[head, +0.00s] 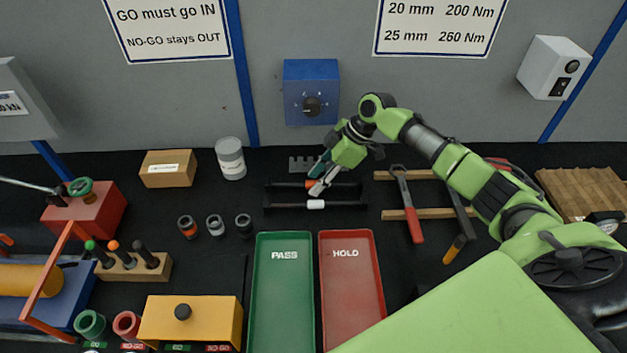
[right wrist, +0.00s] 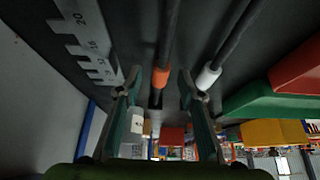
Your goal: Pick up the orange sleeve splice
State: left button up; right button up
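The orange sleeve splice (head: 312,184) sits on the farther of two dark bars at the back middle of the table in the head view. It also shows in the right wrist view (right wrist: 162,77), around its bar. A white sleeve (head: 316,204) is on the nearer bar and shows at the right in the wrist view (right wrist: 208,77). My right gripper (head: 316,177) is open over the bars. In the wrist view its two fingers (right wrist: 159,82) stand apart, with the orange sleeve between their tips in the picture. I cannot tell whether they touch it. My left gripper is not in view.
A grey notched gauge (head: 302,164) lies behind the bars. The green PASS tray (head: 283,300) and red HOLD tray (head: 350,290) are in front. Several small couplers (head: 215,226) stand left, and a red-handled tool (head: 413,222) lies right.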

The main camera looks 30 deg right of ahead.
jog(key=shift+w+a+f, duration=0.1)
jog(key=shift+f, duration=0.25)
grip_shut()
jog(key=shift+r, duration=0.15)
